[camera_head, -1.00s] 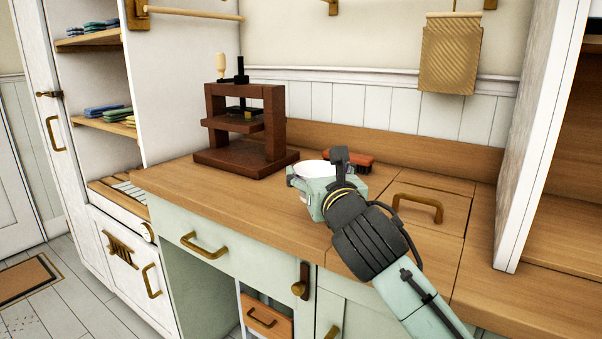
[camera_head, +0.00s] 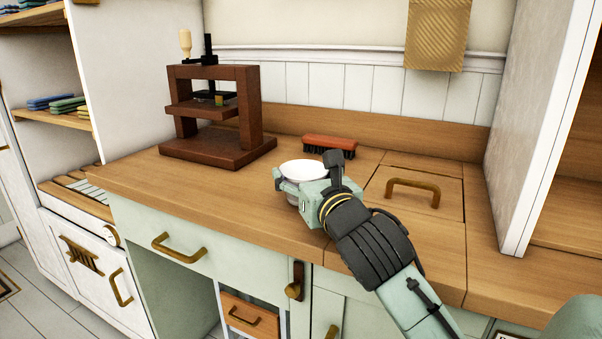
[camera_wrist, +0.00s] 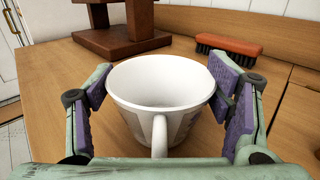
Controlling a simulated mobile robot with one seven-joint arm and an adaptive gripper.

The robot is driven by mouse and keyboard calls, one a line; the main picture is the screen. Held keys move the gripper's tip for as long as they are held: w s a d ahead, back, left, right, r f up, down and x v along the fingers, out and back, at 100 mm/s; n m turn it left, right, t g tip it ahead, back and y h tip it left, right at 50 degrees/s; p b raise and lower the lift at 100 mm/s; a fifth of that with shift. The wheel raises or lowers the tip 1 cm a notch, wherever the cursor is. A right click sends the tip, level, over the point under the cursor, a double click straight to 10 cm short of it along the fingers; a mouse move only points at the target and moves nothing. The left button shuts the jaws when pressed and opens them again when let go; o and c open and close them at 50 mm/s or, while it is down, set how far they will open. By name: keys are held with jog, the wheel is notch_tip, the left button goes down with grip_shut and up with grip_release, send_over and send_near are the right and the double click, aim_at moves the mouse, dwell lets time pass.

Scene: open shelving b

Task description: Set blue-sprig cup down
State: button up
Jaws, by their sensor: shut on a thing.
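The white cup (camera_wrist: 160,85) fills the middle of the wrist view, upright and empty inside, with its handle toward the camera. Its sprig pattern is not clear, though greyish markings show on its side. My gripper (camera_wrist: 162,92) is shut on the cup, with a purple pad at each side. In the head view the cup's white rim (camera_head: 304,171) shows above my gripper (camera_head: 300,187), over the wooden counter (camera_head: 230,205). Whether the cup's base touches the counter is hidden.
A red-brown brush (camera_head: 329,145) lies behind the cup. A dark wooden press (camera_head: 216,115) stands to the left. A panel with a brass handle (camera_head: 413,190) is to the right, beside a white upright. The counter left of the cup is clear.

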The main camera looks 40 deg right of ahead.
jog(key=shift+f+b, duration=0.25)
jog(key=shift+b, duration=0.05)
jog(key=o, duration=1.3)
jog(key=shift+r, duration=0.1)
